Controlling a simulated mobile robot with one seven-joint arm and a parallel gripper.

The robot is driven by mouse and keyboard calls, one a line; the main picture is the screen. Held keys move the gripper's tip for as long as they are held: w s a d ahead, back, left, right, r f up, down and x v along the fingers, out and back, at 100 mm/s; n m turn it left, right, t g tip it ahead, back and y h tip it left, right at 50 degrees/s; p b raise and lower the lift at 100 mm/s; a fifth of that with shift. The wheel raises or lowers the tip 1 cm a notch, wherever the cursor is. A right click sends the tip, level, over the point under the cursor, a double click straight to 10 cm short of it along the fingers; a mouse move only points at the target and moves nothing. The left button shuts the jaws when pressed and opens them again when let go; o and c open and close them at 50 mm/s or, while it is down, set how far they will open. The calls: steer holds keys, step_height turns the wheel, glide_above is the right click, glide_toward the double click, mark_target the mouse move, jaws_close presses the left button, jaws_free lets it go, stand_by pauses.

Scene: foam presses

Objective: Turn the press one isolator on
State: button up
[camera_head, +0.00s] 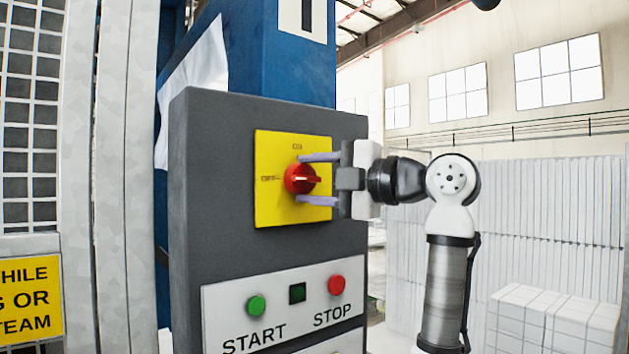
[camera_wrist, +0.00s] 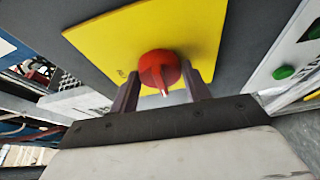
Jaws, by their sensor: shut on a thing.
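The isolator is a red rotary knob (camera_head: 301,179) on a yellow plate (camera_head: 272,205) on the grey control box. The plate has an ON mark at the top and an OFF mark at the left. The knob's bar lies level, in line with the OFF mark. My gripper (camera_head: 312,179) comes in from the right, one finger above the knob and one below, shut on it. In the wrist view the red knob (camera_wrist: 160,70) sits between my gripper's two fingers (camera_wrist: 163,92), in front of the yellow plate (camera_wrist: 200,30).
Below on the box are a green START button (camera_head: 256,306), a small dark square (camera_head: 297,293) and a red STOP button (camera_head: 337,285). A blue column (camera_head: 280,60) rises behind. A yellow warning sign (camera_head: 30,300) hangs at left. White blocks (camera_head: 555,315) stand at lower right.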

steer(key=m+b, duration=0.1)
steer(key=m, duration=0.1)
steer(key=m+t+y+b, duration=0.1)
steer(key=m, duration=0.1)
steer(key=shift+a+f+m, duration=0.1)
steer(key=shift+f+m, duration=0.3)
steer(key=m+t+b, duration=0.1)
steer(key=m, duration=0.1)
steer(key=m+t+b, duration=0.1)
steer(key=m+b, duration=0.1)
steer(key=m, duration=0.1)
steer(key=shift+s+f+t, duration=0.1)
steer(key=shift+t, duration=0.3)
steer(key=m+t+b, duration=0.1)
steer(key=m, duration=0.2)
steer(key=m+t+h+b, duration=0.1)
steer(key=m, duration=0.2)
steer(key=shift+s+a+t, duration=0.1)
steer(key=shift+a+t, duration=0.1)
steer(key=shift+t, duration=0.2)
steer(key=shift+a+m+t+h+b, duration=0.1)
steer(key=shift+m+t+h+b, duration=0.35)
steer(key=shift+m, duration=1.05)
steer(key=shift+m+t+h, duration=0.65)
steer(key=shift+m+h, duration=0.1)
steer(key=shift+m, duration=0.75)
steer(key=o, duration=1)
